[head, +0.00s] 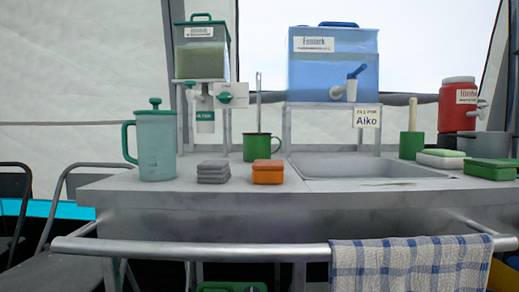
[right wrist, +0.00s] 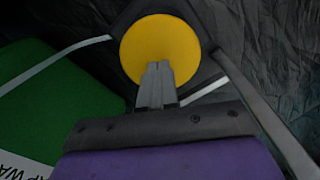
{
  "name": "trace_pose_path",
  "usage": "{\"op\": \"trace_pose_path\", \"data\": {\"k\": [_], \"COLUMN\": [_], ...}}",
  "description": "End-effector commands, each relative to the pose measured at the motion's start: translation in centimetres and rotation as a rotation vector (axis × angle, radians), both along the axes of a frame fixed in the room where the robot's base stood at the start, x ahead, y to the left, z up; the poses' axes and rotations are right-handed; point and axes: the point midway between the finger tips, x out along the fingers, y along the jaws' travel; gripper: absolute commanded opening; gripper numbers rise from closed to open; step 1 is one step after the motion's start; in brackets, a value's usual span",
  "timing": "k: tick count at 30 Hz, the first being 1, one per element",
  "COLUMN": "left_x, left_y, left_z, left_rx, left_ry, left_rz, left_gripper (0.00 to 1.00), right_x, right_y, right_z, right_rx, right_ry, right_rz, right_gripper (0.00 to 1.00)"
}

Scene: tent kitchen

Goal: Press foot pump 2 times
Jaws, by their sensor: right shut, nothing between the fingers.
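A round yellow pad on a dark, angular base, apparently the foot pump (right wrist: 160,38), shows at the top middle of the right wrist view. My right gripper (right wrist: 158,68) is shut and empty. Its fingertips overlap the lower part of the yellow pad in the picture; I cannot tell whether they touch it or hover above it. The fingers hide part of the pad's near edge. The pump cannot be made out for sure in the head view. My left gripper is in no view.
In the head view, a metal counter (head: 130,192) holds a sink (head: 360,168) and water containers. A front rail (head: 200,252) carries a checked towel (head: 400,268).

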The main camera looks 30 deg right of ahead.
Motion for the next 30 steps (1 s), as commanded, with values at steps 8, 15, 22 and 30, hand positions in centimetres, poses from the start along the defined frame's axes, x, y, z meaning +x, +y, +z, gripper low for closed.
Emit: {"op": "trace_pose_path", "data": {"k": [8, 15, 22, 30], "left_x": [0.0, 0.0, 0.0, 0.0], "left_y": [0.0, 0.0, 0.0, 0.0], "left_z": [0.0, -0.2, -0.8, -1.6], "left_rx": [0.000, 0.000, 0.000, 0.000], "left_ry": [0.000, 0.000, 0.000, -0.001], "left_rz": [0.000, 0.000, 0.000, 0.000], "left_gripper": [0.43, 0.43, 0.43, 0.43], "right_x": [0.0, 0.0, 0.0, 0.0], "right_y": [0.0, 0.0, 0.0, 0.0], "right_z": [0.0, -0.2, -1.1, -2.0], "right_rx": [0.000, 0.000, 0.000, 0.000], "right_ry": [0.000, 0.000, 0.000, 0.000], "right_rz": [0.000, 0.000, 0.000, -0.001], "right_gripper": [0.00, 0.00, 0.00, 0.00]}}
